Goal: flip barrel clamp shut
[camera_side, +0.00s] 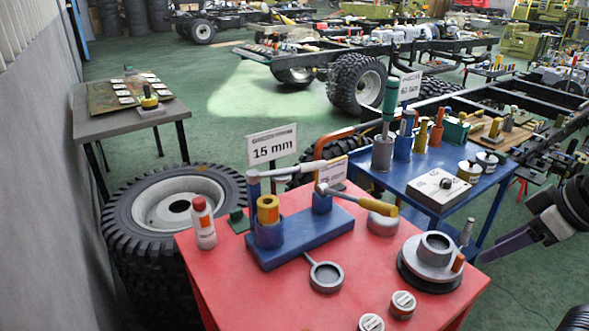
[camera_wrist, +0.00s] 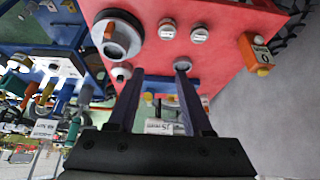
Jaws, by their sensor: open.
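A blue clamp block (camera_side: 303,239) lies on the red table; part of it shows between my fingers in the wrist view (camera_wrist: 158,84). A blue holder on its left carries a yellow cylinder (camera_side: 268,209). A grey ring on a short arm (camera_side: 325,276) hangs over the block's front, low by the tabletop. Two levers project from the block's posts: a pale one (camera_side: 290,170) and one with a yellow handle (camera_side: 378,206). I cannot tell which part is the moving clamp half. My gripper (camera_wrist: 160,68) is open and empty; in the side view it is at the right, apart from the block.
A grey hub (camera_side: 434,257), a grey can (camera_side: 382,222) and two small jars (camera_side: 402,305) stand on the red table's right and front. A 15 mm sign (camera_side: 272,146) rises behind the block. A blue cart (camera_side: 455,195) with tools is behind.

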